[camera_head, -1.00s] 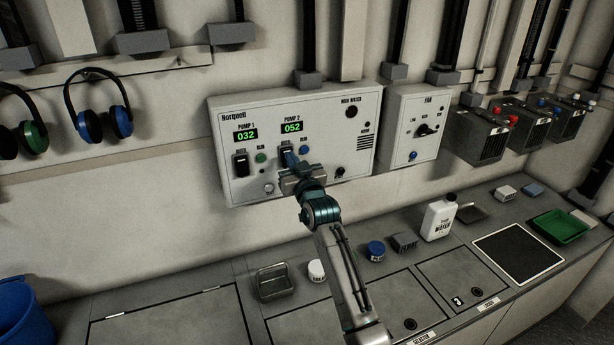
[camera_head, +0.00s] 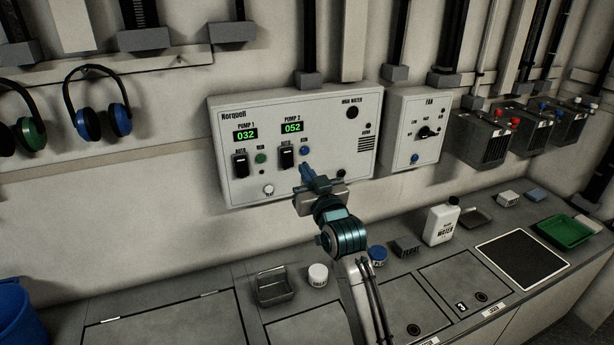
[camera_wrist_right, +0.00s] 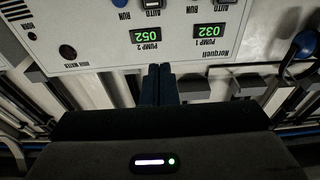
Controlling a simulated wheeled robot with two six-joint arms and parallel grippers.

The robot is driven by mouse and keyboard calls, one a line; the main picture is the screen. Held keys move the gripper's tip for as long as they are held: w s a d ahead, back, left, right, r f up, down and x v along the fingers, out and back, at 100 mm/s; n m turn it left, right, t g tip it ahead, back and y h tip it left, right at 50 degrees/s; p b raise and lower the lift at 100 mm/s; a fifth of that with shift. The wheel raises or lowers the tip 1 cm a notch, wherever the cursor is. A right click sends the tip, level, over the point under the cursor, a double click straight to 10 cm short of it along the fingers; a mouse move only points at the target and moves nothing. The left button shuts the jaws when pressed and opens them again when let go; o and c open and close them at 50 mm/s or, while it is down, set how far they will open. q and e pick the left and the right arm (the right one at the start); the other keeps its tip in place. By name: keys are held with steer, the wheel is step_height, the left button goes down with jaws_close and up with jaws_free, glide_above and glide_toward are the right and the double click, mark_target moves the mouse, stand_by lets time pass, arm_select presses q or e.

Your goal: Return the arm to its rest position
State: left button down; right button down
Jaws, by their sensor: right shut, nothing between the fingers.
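My right gripper (camera_head: 306,172) is shut and empty. In the head view it is in front of the lower right part of the white Norquell pump panel (camera_head: 225,150), below the pump 2 switch (camera_head: 287,157) and the blue button (camera_head: 305,150). In the right wrist view the shut blue fingers (camera_wrist_right: 160,84) point at the panel (camera_wrist_right: 100,45), which appears upside down. The displays read 032 for pump 1 (camera_head: 245,135) and 052 for pump 2 (camera_head: 292,127). My left gripper does not show.
A grey counter (camera_head: 215,318) runs below the panel. On it are a metal tray (camera_head: 273,290), a white-lidded jar (camera_head: 318,274), a blue-lidded jar (camera_head: 377,255), a dark block (camera_head: 406,248) and a white water jug (camera_head: 441,222). A fan box (camera_head: 410,155) is right of the panel.

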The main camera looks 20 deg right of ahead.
steer(key=shift+s+r, duration=0.1)
steer(key=s+d+f+g, duration=0.1)
steer(key=s+f+g, duration=0.2)
steer(key=s+f, duration=0.3)
steer(key=s+f+g, duration=0.2)
steer(key=s+f, duration=0.1)
steer(key=f, duration=0.6)
steer(key=s+d+f+g, duration=0.1)
steer(key=s+f+g, duration=0.35)
steer(key=s, duration=0.65)
steer(key=s+d+f+g+h, duration=0.1)
steer(key=s+f+g, duration=0.2)
steer(key=s+f, duration=0.55)
steer(key=s+d+f+g, duration=0.1)
steer(key=s+f+g, duration=0.25)
steer(key=s, duration=1.05)
step_height(320, 180, down, 30)
steer(key=d+f+g, duration=0.1)
steer(key=d+g, duration=0.1)
steer(key=d, duration=0.1)
steer(key=s+d+f, duration=0.1)
steer(key=s+f, duration=1.7)
steer(key=shift+g, duration=0.4)
